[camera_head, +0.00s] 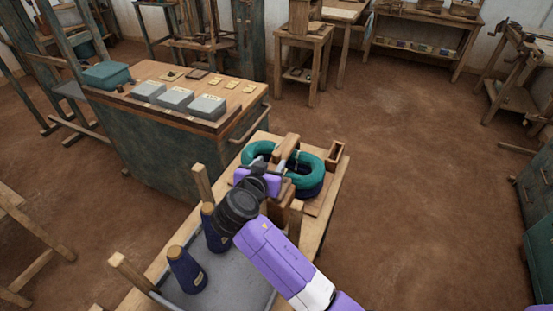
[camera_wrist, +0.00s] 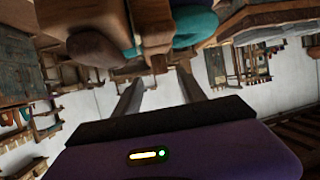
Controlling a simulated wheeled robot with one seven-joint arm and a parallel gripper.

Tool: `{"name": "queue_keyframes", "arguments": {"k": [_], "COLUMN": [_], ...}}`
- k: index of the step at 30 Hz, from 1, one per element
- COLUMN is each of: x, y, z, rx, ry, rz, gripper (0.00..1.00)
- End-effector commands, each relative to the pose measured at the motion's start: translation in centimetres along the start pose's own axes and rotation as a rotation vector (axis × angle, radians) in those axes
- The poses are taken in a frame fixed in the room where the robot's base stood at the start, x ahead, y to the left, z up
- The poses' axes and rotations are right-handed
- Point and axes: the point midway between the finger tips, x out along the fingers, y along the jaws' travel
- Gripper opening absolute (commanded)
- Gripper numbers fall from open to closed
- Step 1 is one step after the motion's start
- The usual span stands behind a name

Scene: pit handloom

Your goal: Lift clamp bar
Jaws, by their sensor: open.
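The clamp bar (camera_head: 286,150) looks like a short wooden bar lying across the middle of a teal yarn coil (camera_head: 312,178) on the wooden bench. My gripper (camera_head: 270,172) is at the near side of the bar and coil, and my wrist hides part of both. In the wrist view my gripper (camera_wrist: 160,86) has its two fingers well apart with nothing visible between them. A wooden part (camera_wrist: 152,32), perhaps the clamp bar, and the teal yarn (camera_wrist: 194,22) are just beyond the fingertips. I cannot tell whether the fingers touch the wood.
A small open wooden box (camera_head: 335,158) is right of the coil. A cabinet (camera_head: 190,142) stands left. The floor at right (camera_head: 420,190) is clear.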

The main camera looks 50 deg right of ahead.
Motion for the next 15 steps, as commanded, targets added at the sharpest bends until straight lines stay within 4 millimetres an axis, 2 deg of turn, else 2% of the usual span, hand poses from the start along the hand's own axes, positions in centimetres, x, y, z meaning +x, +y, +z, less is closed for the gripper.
{"name": "queue_keyframes", "arguments": {"k": [15], "x": [6.7], "y": [0.1], "z": [-0.1], "rx": [-0.002], "ry": [-0.001], "rz": [0.001], "gripper": [0.49]}}
